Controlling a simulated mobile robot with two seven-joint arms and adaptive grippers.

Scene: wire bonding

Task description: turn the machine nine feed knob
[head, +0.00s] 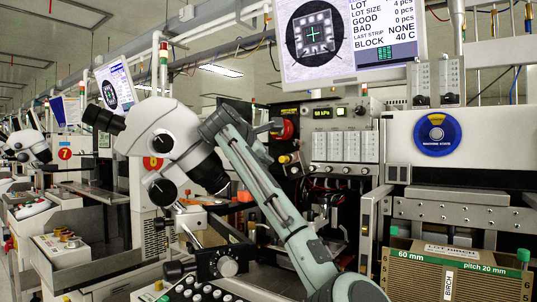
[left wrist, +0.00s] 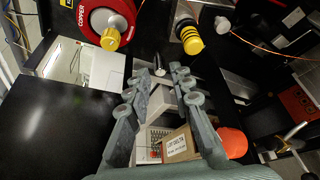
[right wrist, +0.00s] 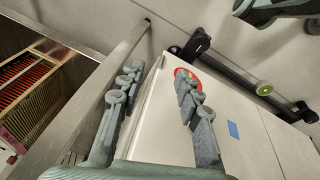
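My left arm crosses the head view, its gripper (head: 268,129) near the red wire spool (head: 287,130). In the left wrist view my left gripper (left wrist: 165,72) is open and empty. A black dial with a silver centre (head: 228,266) is on the front panel in the head view. I cannot tell which knob is the feed knob. My right gripper (right wrist: 160,70) is open and empty, outside the head view.
A microscope (head: 165,140) stands left of my arm. A monitor (head: 345,40) hangs above. A slotted brown magazine (head: 455,275) is at lower right. In the right wrist view a white cabinet (right wrist: 240,120) lies beyond the fingers and a metal rail (right wrist: 110,80) to their left.

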